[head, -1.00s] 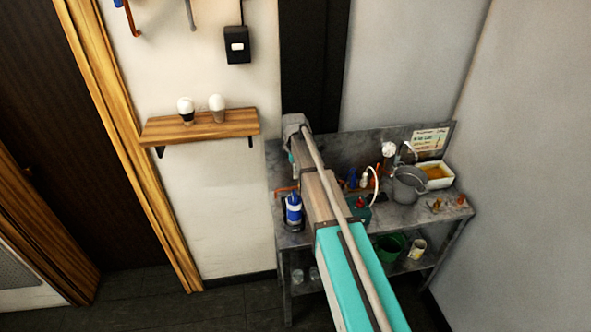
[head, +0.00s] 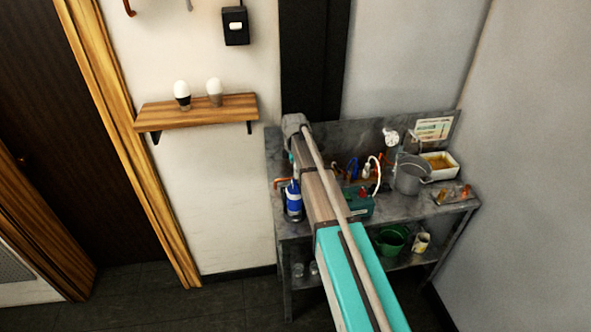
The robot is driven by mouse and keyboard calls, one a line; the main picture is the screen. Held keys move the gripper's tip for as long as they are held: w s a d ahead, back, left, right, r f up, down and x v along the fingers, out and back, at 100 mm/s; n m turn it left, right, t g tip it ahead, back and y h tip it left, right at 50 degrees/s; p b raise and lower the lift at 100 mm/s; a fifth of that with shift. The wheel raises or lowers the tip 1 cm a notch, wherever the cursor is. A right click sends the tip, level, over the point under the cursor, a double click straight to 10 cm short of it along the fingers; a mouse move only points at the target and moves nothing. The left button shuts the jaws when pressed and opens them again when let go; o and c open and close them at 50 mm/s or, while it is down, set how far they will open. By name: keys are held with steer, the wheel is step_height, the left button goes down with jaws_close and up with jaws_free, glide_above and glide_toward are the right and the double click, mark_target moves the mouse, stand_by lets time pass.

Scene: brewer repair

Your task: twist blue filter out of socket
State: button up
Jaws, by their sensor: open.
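The blue filter (head: 293,201), a blue cylinder with a white band, stands upright at the left end of the grey metal bench (head: 392,208). It sits in a dark holder, and I cannot make out its socket clearly from here. My arm reaches from the lower right over the bench, and its far end is above and behind the filter. The fingers of my gripper are hidden behind my arm, so I cannot tell whether they touch the filter.
On the bench are a grey bucket (head: 411,174), a white tray (head: 440,166) with yellowish contents and a green box (head: 358,204). A green bucket (head: 390,241) stands on the lower shelf. A wooden wall shelf (head: 197,111) holds two bulbs. A wall bounds the right side.

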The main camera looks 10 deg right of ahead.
mark_target(295, 182)
steer(key=shift+f+b, duration=3.5)
steer(key=shift+f, duration=0.25)
steer(key=c, duration=1.1)
